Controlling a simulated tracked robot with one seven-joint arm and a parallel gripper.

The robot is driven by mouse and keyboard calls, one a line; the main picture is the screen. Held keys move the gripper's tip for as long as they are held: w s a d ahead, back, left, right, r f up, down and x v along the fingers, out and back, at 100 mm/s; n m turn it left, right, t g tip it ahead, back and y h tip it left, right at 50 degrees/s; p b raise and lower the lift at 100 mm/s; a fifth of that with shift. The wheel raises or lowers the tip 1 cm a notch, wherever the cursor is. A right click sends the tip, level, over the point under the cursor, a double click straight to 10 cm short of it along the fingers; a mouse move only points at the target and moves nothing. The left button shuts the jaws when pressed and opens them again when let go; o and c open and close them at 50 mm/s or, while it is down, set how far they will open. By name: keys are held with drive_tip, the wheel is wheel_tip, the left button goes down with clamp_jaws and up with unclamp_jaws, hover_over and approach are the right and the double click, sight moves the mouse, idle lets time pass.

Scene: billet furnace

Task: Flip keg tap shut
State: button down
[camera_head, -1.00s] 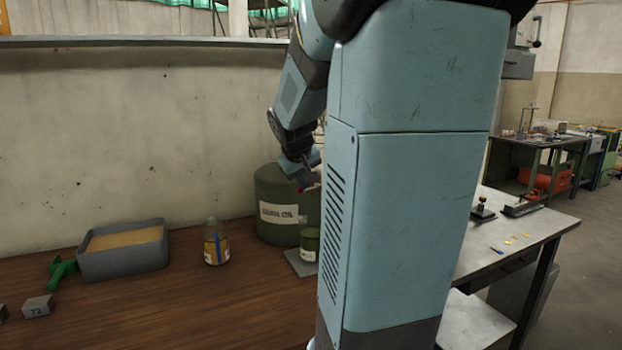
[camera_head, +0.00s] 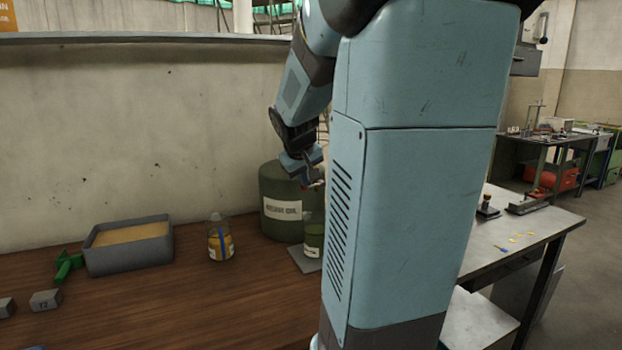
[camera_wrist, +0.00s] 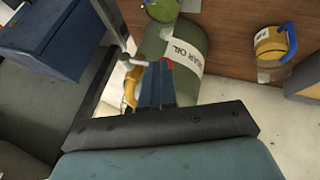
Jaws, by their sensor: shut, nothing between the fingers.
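The green keg (camera_head: 280,217), with a white oil label, stands on the wooden bench by the wall, partly behind my arm. In the wrist view it shows as a green cylinder (camera_wrist: 186,48). My gripper (camera_wrist: 158,66) is shut and empty beside the keg. A silver metal piece (camera_wrist: 132,62) lies just left of the fingers.
A grey tray (camera_head: 128,258), a green tool (camera_head: 67,266) and numbered blocks (camera_head: 45,300) lie farther left.

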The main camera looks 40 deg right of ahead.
drive_tip(key=s+a+r, duration=0.3)
drive_tip(key=a+r, duration=0.4)
drive_tip(key=a, duration=0.2)
drive_tip(key=shift+r, duration=0.1)
idle(0.3)
drive_tip(key=s+a+f+y, duration=0.2)
drive_tip(key=s+a+f, duration=0.1)
drive_tip(key=s+a, duration=0.4)
drive_tip(key=s+a+f+n+t+y, duration=0.1)
drive_tip(key=s+a+f+y, duration=0.2)
drive_tip(key=s+a, duration=0.5)
drive_tip(key=shift+s+f, duration=0.15)
drive_tip(key=shift+f, duration=0.4)
